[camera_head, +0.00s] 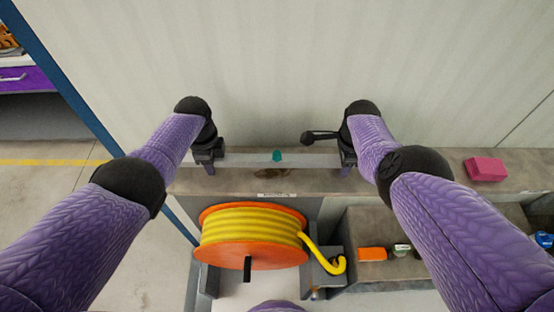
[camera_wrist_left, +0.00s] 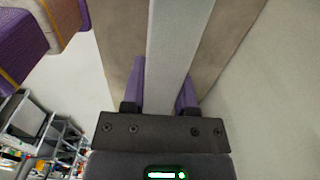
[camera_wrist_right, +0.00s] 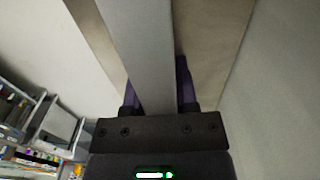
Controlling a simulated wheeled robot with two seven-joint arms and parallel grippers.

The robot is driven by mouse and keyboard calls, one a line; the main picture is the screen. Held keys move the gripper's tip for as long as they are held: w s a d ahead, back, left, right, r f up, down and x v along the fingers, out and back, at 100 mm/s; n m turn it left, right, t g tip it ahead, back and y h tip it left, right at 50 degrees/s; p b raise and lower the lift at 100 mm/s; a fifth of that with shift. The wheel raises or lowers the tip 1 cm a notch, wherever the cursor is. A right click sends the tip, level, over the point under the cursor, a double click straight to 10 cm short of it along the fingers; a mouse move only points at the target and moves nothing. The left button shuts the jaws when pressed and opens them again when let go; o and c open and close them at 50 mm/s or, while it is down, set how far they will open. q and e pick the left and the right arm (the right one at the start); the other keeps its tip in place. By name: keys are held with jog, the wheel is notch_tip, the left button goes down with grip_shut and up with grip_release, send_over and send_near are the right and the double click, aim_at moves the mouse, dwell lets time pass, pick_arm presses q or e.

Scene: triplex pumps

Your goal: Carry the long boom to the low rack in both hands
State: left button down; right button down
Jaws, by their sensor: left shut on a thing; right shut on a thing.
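The long boom (camera_head: 250,159) is a pale grey bar lying level across the head view, just above or on the brown shelf top. A small teal piece (camera_head: 277,156) shows at its middle. My left gripper (camera_head: 210,166) is shut on the boom near its left end; the boom runs between its purple fingers in the left wrist view (camera_wrist_left: 175,55). My right gripper (camera_head: 346,166) is shut on the boom further right, and the bar also fills the right wrist view (camera_wrist_right: 143,50). I cannot tell whether the boom touches the shelf. The low rack cannot be identified for sure.
The brown shelf top (camera_head: 400,183) runs along the pale wall. A pink block (camera_head: 485,169) lies on it at right. Below stands an orange reel (camera_head: 252,262) with yellow hose. An orange item (camera_head: 372,254) and small containers sit in a lower bay. Open floor (camera_head: 115,250) lies at left.

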pick_arm(q)
jog(key=shift+r, duration=0.1)
pick_arm(e)
jog(key=shift+r, duration=0.15)
